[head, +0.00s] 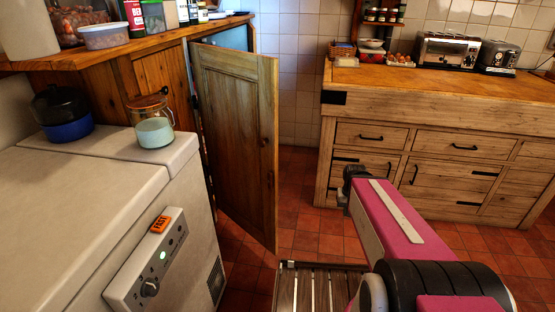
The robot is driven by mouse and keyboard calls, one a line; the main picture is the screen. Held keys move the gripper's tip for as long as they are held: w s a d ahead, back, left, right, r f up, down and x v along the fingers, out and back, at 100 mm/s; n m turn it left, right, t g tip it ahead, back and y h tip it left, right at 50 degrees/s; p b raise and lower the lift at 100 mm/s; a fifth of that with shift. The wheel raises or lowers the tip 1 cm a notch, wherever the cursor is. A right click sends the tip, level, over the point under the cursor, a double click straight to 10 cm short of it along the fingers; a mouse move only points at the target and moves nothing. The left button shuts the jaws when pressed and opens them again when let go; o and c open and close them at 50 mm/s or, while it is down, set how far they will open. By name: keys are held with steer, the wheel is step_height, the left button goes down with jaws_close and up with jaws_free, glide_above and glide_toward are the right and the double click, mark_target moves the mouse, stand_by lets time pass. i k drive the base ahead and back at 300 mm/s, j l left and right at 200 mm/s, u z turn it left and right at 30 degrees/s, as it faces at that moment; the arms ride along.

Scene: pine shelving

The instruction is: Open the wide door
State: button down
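The wide door (238,130) is a tall panelled wooden door on the cabinet at the left. It stands swung out from the cabinet, and a bluish gap (228,40) shows behind its top edge. My magenta arm reaches in from the lower right. The dark end of my gripper (349,180) is to the right of the door, apart from it in the picture. Its fingers are too small and too hidden by the arm to tell whether they are open.
A pale chest appliance (80,220) fills the left front, with a glass jar (152,125) and a blue-black pot (63,115) on top. A wooden drawer counter (450,120) stands at the right. A slatted wooden piece (315,290) is low in front. Red tiled floor (300,200) is clear between.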

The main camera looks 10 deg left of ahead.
mark_target(237, 91)
steer(key=i+l+u, duration=0.2)
steer(key=l, duration=0.2)
steer(key=i+l+u, duration=0.2)
steer(key=l, duration=0.25)
steer(key=l+u, duration=0.2)
steer(key=l, duration=0.2)
